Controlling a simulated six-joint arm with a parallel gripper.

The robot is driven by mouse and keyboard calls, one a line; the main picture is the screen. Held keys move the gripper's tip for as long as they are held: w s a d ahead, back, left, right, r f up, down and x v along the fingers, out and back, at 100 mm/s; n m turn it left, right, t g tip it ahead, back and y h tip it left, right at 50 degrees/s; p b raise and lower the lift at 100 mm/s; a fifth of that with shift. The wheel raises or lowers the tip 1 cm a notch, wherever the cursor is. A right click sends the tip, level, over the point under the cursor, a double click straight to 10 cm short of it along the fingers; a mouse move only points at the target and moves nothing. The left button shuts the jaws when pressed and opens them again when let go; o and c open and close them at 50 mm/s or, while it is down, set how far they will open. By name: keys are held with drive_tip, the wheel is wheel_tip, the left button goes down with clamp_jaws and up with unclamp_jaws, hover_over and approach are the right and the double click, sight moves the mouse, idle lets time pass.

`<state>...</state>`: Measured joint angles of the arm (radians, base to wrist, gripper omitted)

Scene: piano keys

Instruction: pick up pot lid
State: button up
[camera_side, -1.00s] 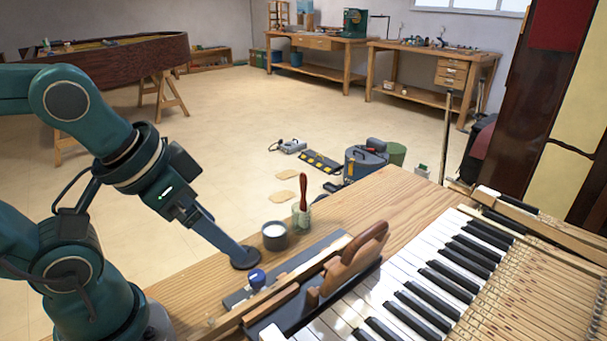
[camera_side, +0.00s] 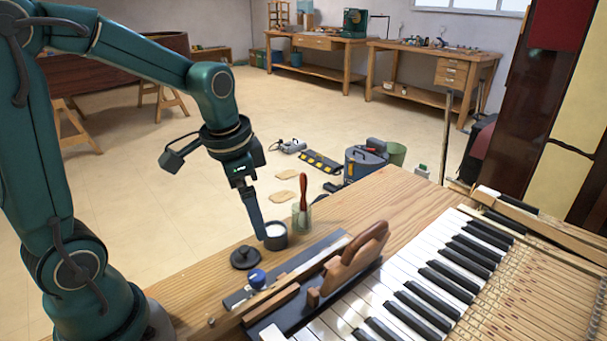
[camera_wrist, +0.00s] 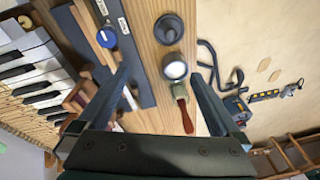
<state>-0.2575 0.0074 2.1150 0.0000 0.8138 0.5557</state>
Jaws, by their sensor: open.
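The pot lid (camera_side: 244,257) is a dark round disc with a knob, lying flat on the wooden bench. It also shows near the top of the wrist view (camera_wrist: 169,28). A small grey pot (camera_side: 275,238) with white contents stands just beyond it to the right; in the wrist view the pot (camera_wrist: 175,69) lies between the finger lines. My gripper (camera_side: 262,236) points down, beside the pot's left edge and up and right of the lid in the side view. In the wrist view my gripper (camera_wrist: 160,76) has its fingers wide apart with nothing held.
A brush with a red handle (camera_side: 303,190) stands in a glass jar (camera_side: 301,218) behind the pot. A blue knob (camera_side: 257,279), a dark tray (camera_side: 330,304) with a wooden plane (camera_side: 357,258), and piano keys (camera_side: 420,270) lie to the front and right.

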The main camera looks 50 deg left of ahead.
drive_tip(key=g, duration=0.2)
hover_over(244, 248)
drive_tip(key=shift+n, duration=0.4)
drive_tip(key=f, duration=0.5)
drive_tip(key=shift+w+d, duration=0.2)
drive_tip(key=shift+w, duration=0.1)
drive_tip(key=shift+s+a+f+h, duration=0.2)
drive_tip(key=shift+s+f+h, duration=0.1)
drive_tip(key=shift+f, duration=2.6)
drive_tip(key=c, duration=1.2)
drive_tip(key=shift+c, duration=0.3)
